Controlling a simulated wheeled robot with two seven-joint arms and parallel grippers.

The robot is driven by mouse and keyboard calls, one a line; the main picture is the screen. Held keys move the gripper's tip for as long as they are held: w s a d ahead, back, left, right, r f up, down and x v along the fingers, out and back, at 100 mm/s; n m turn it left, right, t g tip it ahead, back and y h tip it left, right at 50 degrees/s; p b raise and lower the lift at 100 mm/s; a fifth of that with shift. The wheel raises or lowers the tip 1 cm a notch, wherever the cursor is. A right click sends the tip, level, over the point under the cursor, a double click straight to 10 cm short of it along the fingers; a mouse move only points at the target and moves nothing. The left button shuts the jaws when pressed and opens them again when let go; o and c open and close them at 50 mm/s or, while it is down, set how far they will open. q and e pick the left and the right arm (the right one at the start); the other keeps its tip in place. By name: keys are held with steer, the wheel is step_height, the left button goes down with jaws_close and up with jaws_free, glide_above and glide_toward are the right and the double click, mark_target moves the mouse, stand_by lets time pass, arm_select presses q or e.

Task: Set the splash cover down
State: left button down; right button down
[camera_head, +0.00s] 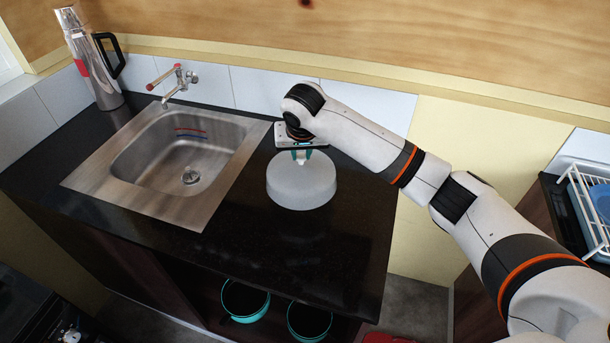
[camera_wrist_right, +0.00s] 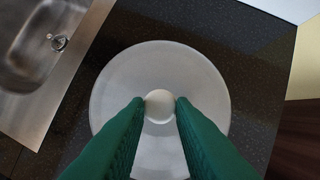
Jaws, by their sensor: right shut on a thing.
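The splash cover (camera_head: 301,186) is a pale, translucent round dome with a knob on top. In the head view it is over the black counter, just right of the sink; whether it touches the counter I cannot tell. My right gripper (camera_head: 301,157) is above its centre, pointing down. In the right wrist view the green fingers of the right gripper (camera_wrist_right: 160,104) are shut on the round white knob in the middle of the splash cover (camera_wrist_right: 205,88). My left gripper is not in view.
A steel sink (camera_head: 105,172) with a tap (camera_head: 174,80) is to the left. A steel flask (camera_head: 92,62) stands at the back left. The black counter (camera_head: 345,245) is clear in front and right. Teal pots (camera_head: 243,300) sit below. A white dish rack (camera_head: 590,205) is far right.

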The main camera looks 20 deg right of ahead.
mark_target(301, 169)
steer(key=shift+a+f+p, duration=0.1)
steer(key=shift+f+p, duration=0.5)
steer(key=shift+f, duration=2.4)
steer(key=shift+f, duration=0.1)
steer(key=c, duration=1.2)
jaws_free()
steer(key=shift+c, duration=0.2)
